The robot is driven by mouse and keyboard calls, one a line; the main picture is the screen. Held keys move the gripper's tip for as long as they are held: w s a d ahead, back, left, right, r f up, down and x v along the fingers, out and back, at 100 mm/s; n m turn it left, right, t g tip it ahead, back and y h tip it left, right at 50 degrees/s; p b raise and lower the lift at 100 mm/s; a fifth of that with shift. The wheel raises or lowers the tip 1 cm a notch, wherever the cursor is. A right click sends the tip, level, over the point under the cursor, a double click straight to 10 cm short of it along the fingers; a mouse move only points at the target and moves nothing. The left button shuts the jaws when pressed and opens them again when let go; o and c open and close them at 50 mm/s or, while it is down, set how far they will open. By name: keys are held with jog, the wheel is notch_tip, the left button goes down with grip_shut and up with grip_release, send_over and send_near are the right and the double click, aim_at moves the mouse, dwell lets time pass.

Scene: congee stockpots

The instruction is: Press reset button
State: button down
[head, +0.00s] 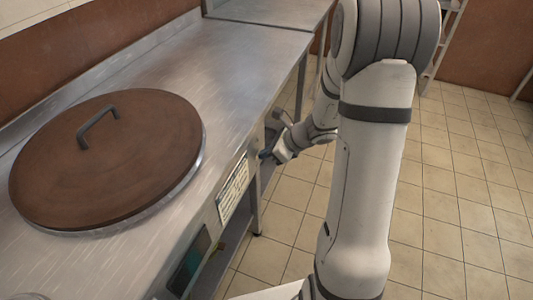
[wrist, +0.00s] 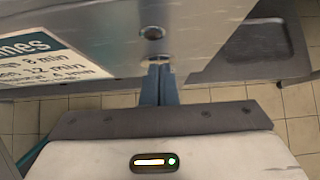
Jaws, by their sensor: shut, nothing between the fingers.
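My gripper (wrist: 158,68) is shut and empty, with its two blue-grey fingers together in the wrist view. Its tips are at a small round metallic fitting (wrist: 157,58) low on the steel front panel (wrist: 190,45). The tips partly cover this fitting, and I cannot tell whether they touch it. A second round fitting with a dark centre (wrist: 152,33) sits just above it. No label shows which one is the reset button. In the head view my gripper (head: 267,154) is beside the counter's front edge, and the fittings cannot be made out.
A steel counter (head: 235,55) carries a large pot with a brown lid (head: 130,165) and grey handle. A printed sign (head: 233,188) and a dark greenish screen (head: 188,262) are on its front. A lower shelf (wrist: 250,50) lies right of the fittings. Tiled floor (head: 450,190) is open at right.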

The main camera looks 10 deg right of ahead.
jog(key=shift+w+a+r, duration=0.15)
jog(key=shift+w+a, duration=0.1)
jog(key=shift+a, duration=0.2)
jog(key=shift+d, duration=0.1)
jog(key=s+d+r+p, duration=0.4)
jog(key=s+d+r, duration=0.3)
jog(key=d, duration=0.2)
jog(key=shift+d, duration=0.25)
dwell(0.3)
